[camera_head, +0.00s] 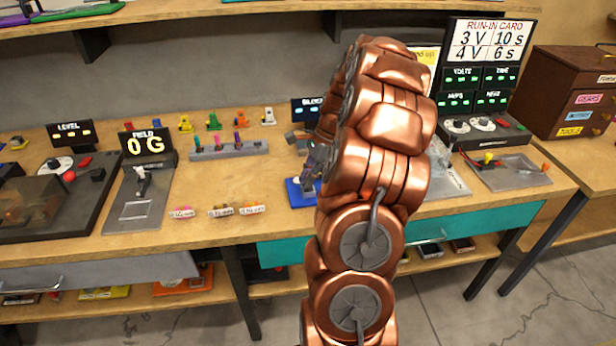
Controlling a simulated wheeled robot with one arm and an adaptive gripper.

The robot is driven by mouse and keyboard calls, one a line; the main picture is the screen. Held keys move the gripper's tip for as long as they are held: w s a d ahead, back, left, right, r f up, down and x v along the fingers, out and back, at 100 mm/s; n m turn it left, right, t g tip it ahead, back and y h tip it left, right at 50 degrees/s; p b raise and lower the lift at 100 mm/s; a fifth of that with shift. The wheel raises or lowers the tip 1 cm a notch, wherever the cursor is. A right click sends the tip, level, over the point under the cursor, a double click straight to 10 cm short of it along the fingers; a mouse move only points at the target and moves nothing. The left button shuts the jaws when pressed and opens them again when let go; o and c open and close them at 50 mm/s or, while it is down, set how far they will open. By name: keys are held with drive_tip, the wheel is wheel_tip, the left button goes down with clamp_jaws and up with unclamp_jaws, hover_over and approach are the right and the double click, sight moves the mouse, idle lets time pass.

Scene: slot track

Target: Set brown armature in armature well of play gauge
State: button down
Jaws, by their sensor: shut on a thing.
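My gripper (313,165) is partly in view at the left side of my copper arm, above a small blue-based fixture (296,193). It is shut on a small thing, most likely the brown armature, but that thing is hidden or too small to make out. The blue-based fixture stands near the table's front edge, and its right part is hidden by my arm. I cannot tell whether this fixture is the play gauge, and no armature well can be made out. Whether the held thing touches the fixture cannot be told.
A grey rack (228,151) with several coloured pegs stands left of my gripper. Small tagged parts (220,211) lie along the front edge. A field meter (137,200) stands at left. A lit display (306,109) is behind my gripper. A run-in board (487,45) stands at right.

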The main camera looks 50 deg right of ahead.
drive_tip(key=shift+f, duration=0.1)
drive_tip(key=c, duration=1.1)
unclamp_jaws()
drive_tip(key=shift+o, duration=0.2)
drive_tip(key=v, duration=1.2)
